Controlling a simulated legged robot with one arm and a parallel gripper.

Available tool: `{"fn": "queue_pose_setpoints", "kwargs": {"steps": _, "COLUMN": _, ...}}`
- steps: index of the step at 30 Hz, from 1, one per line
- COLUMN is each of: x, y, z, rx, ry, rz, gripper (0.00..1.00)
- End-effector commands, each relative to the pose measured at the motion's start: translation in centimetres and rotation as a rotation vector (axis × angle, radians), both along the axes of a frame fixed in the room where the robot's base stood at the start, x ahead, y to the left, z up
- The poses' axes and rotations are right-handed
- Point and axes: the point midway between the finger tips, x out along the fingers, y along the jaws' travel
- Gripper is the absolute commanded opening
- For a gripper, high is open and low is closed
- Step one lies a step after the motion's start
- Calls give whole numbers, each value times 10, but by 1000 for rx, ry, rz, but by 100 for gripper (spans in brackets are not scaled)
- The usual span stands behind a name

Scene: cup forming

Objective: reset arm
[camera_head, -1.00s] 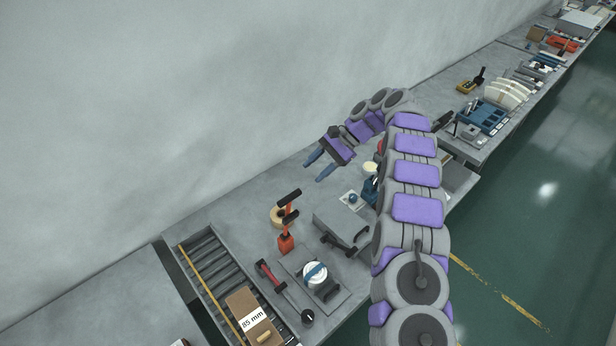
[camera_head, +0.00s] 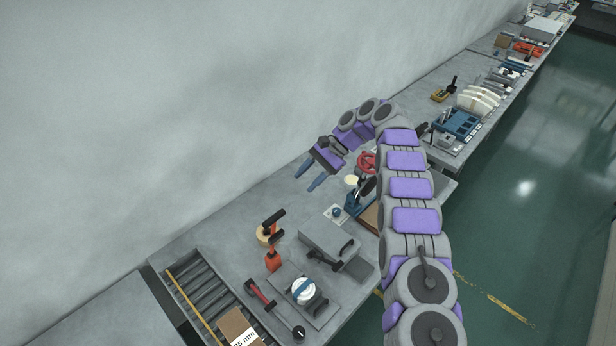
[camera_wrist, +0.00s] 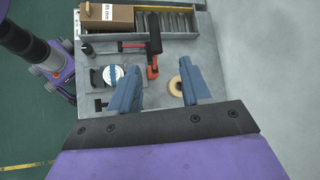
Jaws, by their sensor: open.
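My gripper (camera_head: 307,177) is at the end of my purple and grey arm, raised above the bench (camera_head: 213,233) near the wall. Its two blue fingers are apart with nothing between them. In the wrist view my gripper (camera_wrist: 160,88) points down toward the bench, and the fingers show open and empty. An orange-handled tool (camera_head: 272,259) and a tan ring (camera_head: 263,233) are on the bench below; the ring also shows in the wrist view (camera_wrist: 175,86), near the right finger.
A roller tray (camera_head: 196,285) holds a cardboard box (camera_head: 236,325). A white round piece with a blue band (camera_head: 303,291) sits on a plate. A grey box (camera_head: 330,243) stands nearby. More benches with tools (camera_head: 478,98) run along the wall; green floor (camera_head: 540,190) is clear at right.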

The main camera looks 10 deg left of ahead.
Motion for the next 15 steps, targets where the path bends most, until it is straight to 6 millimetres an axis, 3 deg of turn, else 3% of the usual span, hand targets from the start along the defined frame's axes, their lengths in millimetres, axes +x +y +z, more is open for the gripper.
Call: {"fn": "queue_pose_setpoints", "kwargs": {"steps": 15, "x": -3, "y": -6, "z": 6, "rx": -18, "ry": -20, "rz": -5, "gripper": 48}}
